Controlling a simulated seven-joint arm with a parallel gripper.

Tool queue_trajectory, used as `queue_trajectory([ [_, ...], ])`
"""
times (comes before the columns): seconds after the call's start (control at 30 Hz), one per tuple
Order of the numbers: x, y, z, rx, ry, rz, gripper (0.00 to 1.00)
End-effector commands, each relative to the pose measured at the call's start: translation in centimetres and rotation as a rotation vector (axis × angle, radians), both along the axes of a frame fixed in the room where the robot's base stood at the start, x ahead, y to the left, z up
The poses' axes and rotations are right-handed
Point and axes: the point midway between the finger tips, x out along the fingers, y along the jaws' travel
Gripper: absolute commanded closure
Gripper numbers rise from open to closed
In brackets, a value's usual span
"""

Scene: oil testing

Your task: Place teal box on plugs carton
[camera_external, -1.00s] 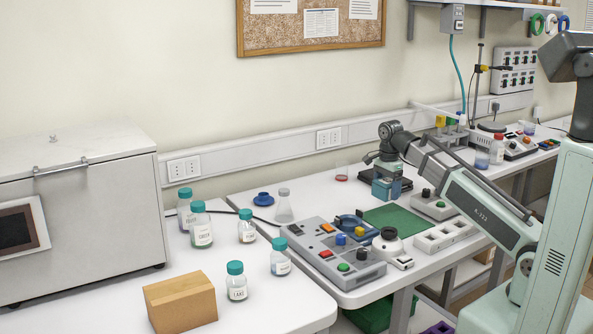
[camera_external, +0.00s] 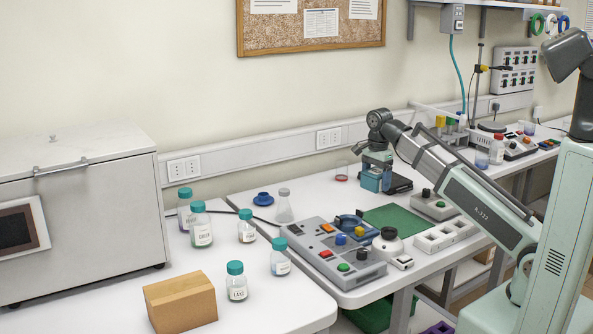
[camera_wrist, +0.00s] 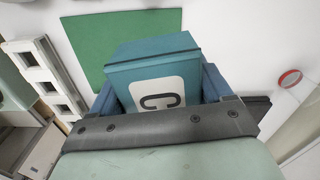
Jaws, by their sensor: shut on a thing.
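The teal box (camera_external: 370,182) is in my gripper (camera_external: 378,177), near the back of the right-hand bench in the external view. In the wrist view, the teal box (camera_wrist: 152,62) sits between the two blue fingers, which are shut on its sides; a white label with a dark letter shows on it. It appears held just above the bench, but the gap under it is hard to see. A plain brown carton (camera_external: 181,303), possibly the plugs carton, stands on the left bench at the front, well away from my gripper. No writing on it is readable.
Several teal-capped bottles (camera_external: 237,282) stand on the left bench around the carton. A grey control panel (camera_external: 335,255), a green mat (camera_external: 393,218) and a flask (camera_external: 284,207) lie between my gripper and the carton. A black-based device (camera_external: 399,184) is beside the box.

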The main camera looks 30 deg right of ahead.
Motion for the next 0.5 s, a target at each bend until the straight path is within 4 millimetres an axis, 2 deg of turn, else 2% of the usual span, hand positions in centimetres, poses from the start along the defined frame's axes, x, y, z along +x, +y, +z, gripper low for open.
queue_trajectory([
  [0.03,-0.3,1.7,0.0,0.000,0.000,0.028,0.54],
  [0.5,-3.4,14.6,0.1,-0.002,0.006,0.251,0.54],
])
